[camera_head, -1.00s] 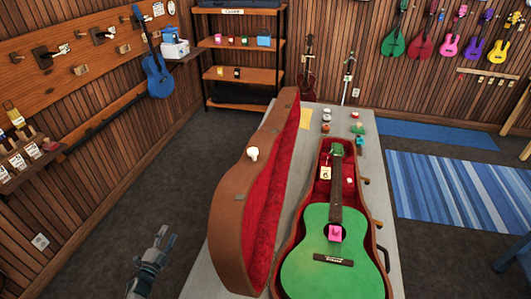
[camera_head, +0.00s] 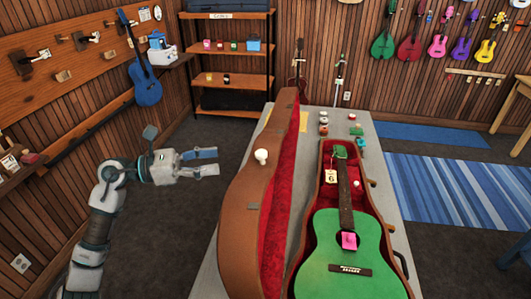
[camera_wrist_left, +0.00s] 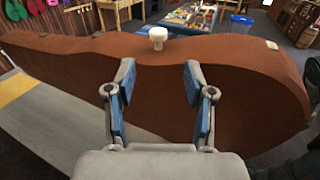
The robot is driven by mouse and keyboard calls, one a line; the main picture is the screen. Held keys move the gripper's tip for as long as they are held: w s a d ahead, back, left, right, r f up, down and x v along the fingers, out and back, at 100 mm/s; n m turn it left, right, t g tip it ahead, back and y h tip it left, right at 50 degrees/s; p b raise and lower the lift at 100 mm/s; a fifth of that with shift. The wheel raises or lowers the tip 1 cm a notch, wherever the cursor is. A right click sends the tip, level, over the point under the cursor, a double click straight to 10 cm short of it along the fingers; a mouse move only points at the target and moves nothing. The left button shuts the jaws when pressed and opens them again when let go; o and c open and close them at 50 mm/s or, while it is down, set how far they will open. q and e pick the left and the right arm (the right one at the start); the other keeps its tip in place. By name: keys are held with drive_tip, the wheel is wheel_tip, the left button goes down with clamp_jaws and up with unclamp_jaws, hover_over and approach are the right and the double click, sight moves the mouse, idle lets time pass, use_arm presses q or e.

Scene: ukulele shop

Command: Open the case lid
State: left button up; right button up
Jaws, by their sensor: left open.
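The brown case lid (camera_head: 241,225) stands raised on its edge along the left side of the red-lined case (camera_head: 326,205). A white knob (camera_head: 261,156) sticks out from its outer face. A green guitar (camera_head: 345,250) lies in the case. My left gripper (camera_head: 207,162) is open and empty, left of the lid and apart from it, pointing at it. In the left wrist view the lid (camera_wrist_left: 200,65) fills the space beyond the open fingers (camera_wrist_left: 160,100), with the knob (camera_wrist_left: 158,37) above and between them. My right gripper is not in view.
The grey table (camera_head: 372,160) holds the case, with small items (camera_head: 324,125) and a yellow sheet (camera_head: 303,121) at its far end. A blue guitar (camera_head: 145,80) hangs on the left wall. Dark floor is open left of the table.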

sight(261, 152)
use_arm(q)
drive_tip(key=w+d, duration=0.1)
drive_tip(key=d, duration=0.3)
drive_tip(key=w+d+p, duration=0.1)
drive_tip(key=d, duration=0.3)
drive_tip(key=w+d, duration=0.1)
drive_tip(key=d, duration=0.3)
drive_tip(key=shift+d, duration=0.2)
drive_tip(key=shift+d+f, duration=0.1)
drive_tip(key=shift+d, duration=0.3)
drive_tip(key=shift+a, duration=0.4)
drive_tip(key=c, duration=0.7)
drive_tip(key=shift+s, duration=0.1)
clamp_jaws()
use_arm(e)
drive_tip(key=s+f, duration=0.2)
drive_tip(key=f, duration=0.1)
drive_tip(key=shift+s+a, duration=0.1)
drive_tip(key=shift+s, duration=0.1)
